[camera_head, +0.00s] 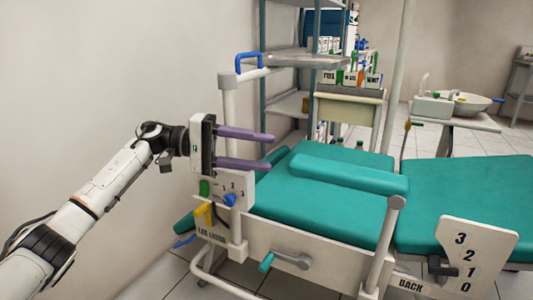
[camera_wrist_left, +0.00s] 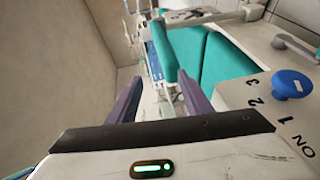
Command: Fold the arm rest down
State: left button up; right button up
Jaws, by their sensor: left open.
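In the left wrist view my left gripper (camera_wrist_left: 155,88) is spread, and a long teal pad (camera_wrist_left: 163,48) shows beyond the fingers. My right gripper is not in view.
A control panel with a blue knob (camera_head: 229,200) sits just below my left gripper; the knob also shows in the wrist view (camera_wrist_left: 291,84). A post with a blue handle (camera_head: 250,60) stands behind. A numbered plate (camera_head: 477,255) is at lower right. A drawer cart (camera_head: 347,107) stands behind the chair.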

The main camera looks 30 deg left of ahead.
pick_arm(q)
jog(key=v, duration=0.6)
jog(key=shift+s+a+f, duration=0.15)
jog(key=shift+s+a, duration=0.05)
jog(key=shift+a, duration=0.2)
dwell(0.7)
